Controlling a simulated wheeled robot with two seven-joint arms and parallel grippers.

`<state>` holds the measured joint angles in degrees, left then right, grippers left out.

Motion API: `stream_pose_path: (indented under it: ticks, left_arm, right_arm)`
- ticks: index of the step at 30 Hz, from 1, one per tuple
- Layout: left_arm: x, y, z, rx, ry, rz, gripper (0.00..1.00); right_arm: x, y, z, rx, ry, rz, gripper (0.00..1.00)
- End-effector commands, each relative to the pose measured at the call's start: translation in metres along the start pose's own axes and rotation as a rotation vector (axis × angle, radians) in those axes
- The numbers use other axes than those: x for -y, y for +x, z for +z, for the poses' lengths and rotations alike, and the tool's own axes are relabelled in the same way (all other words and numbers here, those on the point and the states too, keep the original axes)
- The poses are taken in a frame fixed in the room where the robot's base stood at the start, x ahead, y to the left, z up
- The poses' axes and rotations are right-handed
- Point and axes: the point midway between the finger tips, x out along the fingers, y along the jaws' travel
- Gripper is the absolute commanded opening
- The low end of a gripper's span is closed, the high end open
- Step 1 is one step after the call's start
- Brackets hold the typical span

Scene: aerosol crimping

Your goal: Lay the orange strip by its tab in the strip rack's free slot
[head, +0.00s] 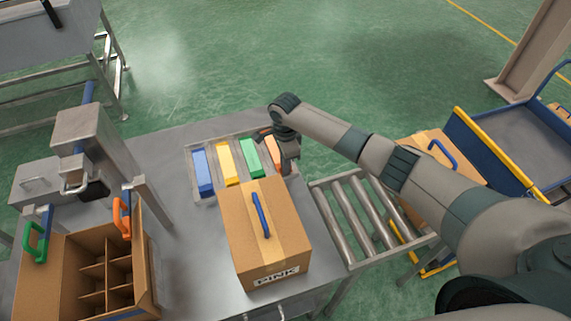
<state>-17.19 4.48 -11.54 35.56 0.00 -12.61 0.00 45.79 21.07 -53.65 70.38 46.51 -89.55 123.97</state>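The strip rack (191,160) is a shallow grey tray on the table, behind a closed carton. A blue strip (202,172), a yellow strip (228,163) and a green strip (250,157) lie side by side in it. The orange strip (272,150) is at the rack's right end, partly covered by my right gripper and wrist; I cannot tell whether it rests fully in the slot. My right gripper (290,165) points down at that end, right beside the orange strip. Its fingertips and the strip's tab are not clear. My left gripper is not in view.
The closed carton (240,228) with a blue handle stands just in front of the rack. An open divided box (65,265) with green and orange handles is front left, near a grey press (85,135). A roller conveyor (345,210) joins the table's right side.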

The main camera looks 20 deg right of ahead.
Motion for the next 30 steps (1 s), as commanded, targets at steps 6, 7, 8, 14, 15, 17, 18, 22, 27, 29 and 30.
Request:
stream_pose_path:
  ticks: [6, 7, 8, 14, 15, 17, 18, 22, 27, 29, 30]
  left_arm:
    - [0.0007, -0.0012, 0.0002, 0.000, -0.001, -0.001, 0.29]
    - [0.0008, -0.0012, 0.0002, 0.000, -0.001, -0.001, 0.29]
    - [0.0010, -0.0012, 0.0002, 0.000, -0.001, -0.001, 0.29]
    - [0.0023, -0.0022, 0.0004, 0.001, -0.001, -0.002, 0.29]
    - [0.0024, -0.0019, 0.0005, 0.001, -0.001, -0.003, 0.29]
    - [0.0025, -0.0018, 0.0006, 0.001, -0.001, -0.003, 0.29]
    - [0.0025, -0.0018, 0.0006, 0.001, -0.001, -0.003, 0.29]
    - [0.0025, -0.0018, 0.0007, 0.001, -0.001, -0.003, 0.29]
    - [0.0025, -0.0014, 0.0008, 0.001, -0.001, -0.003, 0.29]
    - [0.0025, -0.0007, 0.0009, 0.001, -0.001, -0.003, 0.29]
    - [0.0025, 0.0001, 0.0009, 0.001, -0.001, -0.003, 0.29]
  right_arm:
    - [0.0001, 0.0045, 0.0001, 0.001, -0.001, -0.001, 0.00]
    - [0.0001, 0.0045, 0.0001, 0.000, 0.000, -0.001, 0.00]
    - [0.0001, 0.0045, 0.0000, 0.001, 0.000, -0.001, 0.00]
    - [-0.0001, 0.0074, 0.0002, 0.001, 0.000, 0.000, 0.00]
    - [0.0002, 0.0070, 0.0000, 0.001, 0.000, -0.001, 0.12]
    - [0.0002, 0.0070, 0.0000, 0.001, 0.000, -0.001, 0.22]
    - [0.0002, 0.0070, 0.0000, 0.001, 0.000, -0.001, 0.22]
    - [0.0002, 0.0069, -0.0001, 0.000, 0.000, -0.001, 0.22]
    - [0.0003, 0.0058, -0.0003, 0.000, 0.000, -0.001, 0.22]
    - [0.0005, 0.0039, -0.0006, 0.000, 0.000, -0.002, 0.22]
    - [0.0005, 0.0023, -0.0003, 0.001, 0.000, -0.002, 0.22]
